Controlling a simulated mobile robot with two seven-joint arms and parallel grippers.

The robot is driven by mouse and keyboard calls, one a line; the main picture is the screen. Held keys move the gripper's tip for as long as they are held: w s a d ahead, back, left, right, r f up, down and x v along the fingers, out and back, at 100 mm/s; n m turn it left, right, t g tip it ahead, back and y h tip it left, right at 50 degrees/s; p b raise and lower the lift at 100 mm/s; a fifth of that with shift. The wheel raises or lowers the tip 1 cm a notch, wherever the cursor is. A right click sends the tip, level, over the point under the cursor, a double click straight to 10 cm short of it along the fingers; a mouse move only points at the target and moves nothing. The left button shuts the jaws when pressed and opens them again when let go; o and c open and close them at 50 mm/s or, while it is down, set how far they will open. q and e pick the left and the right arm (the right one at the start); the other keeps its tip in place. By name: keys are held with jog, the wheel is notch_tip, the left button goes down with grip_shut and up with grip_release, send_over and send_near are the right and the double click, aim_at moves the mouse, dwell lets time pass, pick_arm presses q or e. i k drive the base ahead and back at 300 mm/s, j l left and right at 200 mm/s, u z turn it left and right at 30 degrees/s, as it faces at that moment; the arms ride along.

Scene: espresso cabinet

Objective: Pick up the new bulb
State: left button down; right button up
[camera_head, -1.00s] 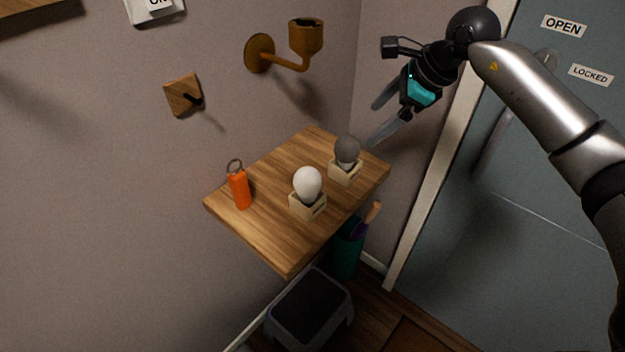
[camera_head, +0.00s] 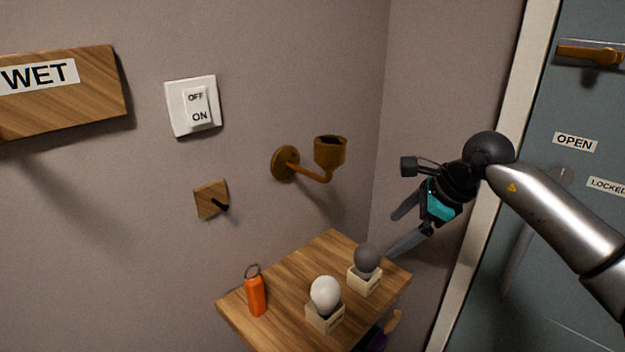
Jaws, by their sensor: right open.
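A white bulb (camera_head: 325,294) sits upright in a small pale holder (camera_head: 325,319) on the wooden shelf. A dark grey bulb (camera_head: 367,260) sits in a second pale holder (camera_head: 364,282) behind it and to the right. I take the white one for the new bulb, but the labels on the holders are too small to read. My right gripper (camera_head: 398,232) is open and empty, above and to the right of the dark bulb, apart from both bulbs. My left gripper is not in view.
The wooden shelf (camera_head: 285,285) also bears an orange cylinder with a ring (camera_head: 256,295). An empty brass wall socket (camera_head: 329,152) sticks out above the shelf. A light switch (camera_head: 194,105), a wooden peg (camera_head: 211,199) and a WET sign (camera_head: 60,90) are on the left wall. A door (camera_head: 590,150) is at right.

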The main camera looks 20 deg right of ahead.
aim_at(326, 290)
jog(key=k+l+u, duration=0.1)
jog(key=u, duration=0.35)
jog(key=k+l+u, duration=0.15)
jog(key=l+u, duration=0.25)
jog(key=j, duration=0.1)
